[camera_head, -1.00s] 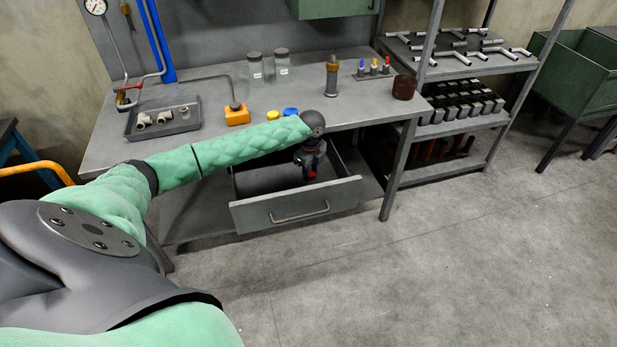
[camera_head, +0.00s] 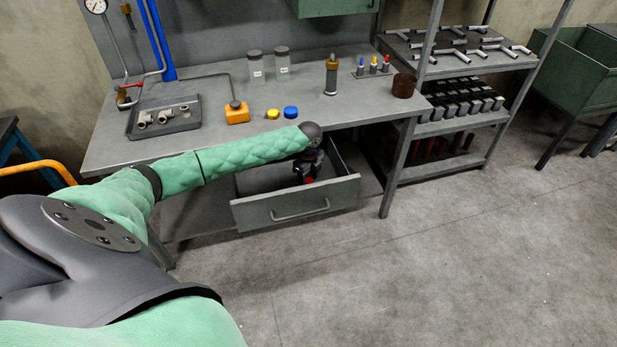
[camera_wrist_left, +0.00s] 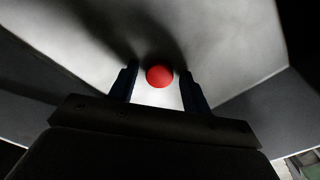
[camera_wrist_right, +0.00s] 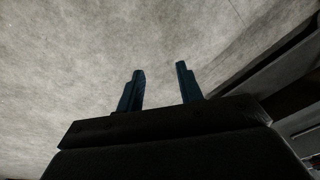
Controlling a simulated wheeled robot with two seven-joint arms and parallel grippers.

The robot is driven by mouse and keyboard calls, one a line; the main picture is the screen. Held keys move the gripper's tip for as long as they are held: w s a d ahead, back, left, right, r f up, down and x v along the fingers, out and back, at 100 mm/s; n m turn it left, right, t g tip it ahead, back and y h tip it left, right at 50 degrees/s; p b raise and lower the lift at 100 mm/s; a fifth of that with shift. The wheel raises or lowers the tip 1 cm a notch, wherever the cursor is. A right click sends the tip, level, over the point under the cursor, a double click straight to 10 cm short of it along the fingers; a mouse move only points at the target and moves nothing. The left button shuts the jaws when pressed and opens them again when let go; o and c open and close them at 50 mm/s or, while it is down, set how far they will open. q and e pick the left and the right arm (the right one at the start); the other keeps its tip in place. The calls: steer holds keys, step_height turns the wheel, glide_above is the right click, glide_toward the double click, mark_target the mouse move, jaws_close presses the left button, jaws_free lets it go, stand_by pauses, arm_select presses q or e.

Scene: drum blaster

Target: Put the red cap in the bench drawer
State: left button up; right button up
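The bench drawer (camera_head: 262,212) is pulled open under the bench top. My left gripper (camera_head: 309,178) reaches down into it. The red cap (camera_head: 309,181) shows as a small red spot at the gripper's lower end. In the left wrist view, the red cap (camera_wrist_left: 160,76) lies between the fingertips of my left gripper (camera_wrist_left: 159,82), against the pale drawer floor. The fingers are apart, with a gap on each side of the cap. My right gripper (camera_wrist_right: 159,80) is open and empty above the concrete floor, outside the head view.
A yellow cap (camera_head: 273,114) and a blue cap (camera_head: 291,112) lie on the bench top (camera_head: 215,145). A grey tray of fittings (camera_head: 163,119), an orange-based tool (camera_head: 237,115) and jars (camera_head: 282,63) stand there too. A shelf rack (camera_head: 462,121) is right of the drawer.

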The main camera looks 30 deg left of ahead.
mark_target(309, 180)
arm_select(q)
steer(key=shift+r, duration=0.1)
steer(key=shift+r, duration=0.25)
step_height(309, 180, up, 12)
steer(key=b, duration=0.1)
steer(key=shift+f+b, duration=0.2)
steer(key=shift+b, duration=0.15)
arm_select(e)
steer(key=a+f, duration=0.1)
steer(key=w+a+f, duration=0.1)
steer(key=f, duration=0.1)
steer(key=shift+t+y, duration=0.3)
steer(key=shift+t, duration=0.1)
steer(key=shift+a+r, duration=0.15)
steer(key=shift+r, duration=0.25)
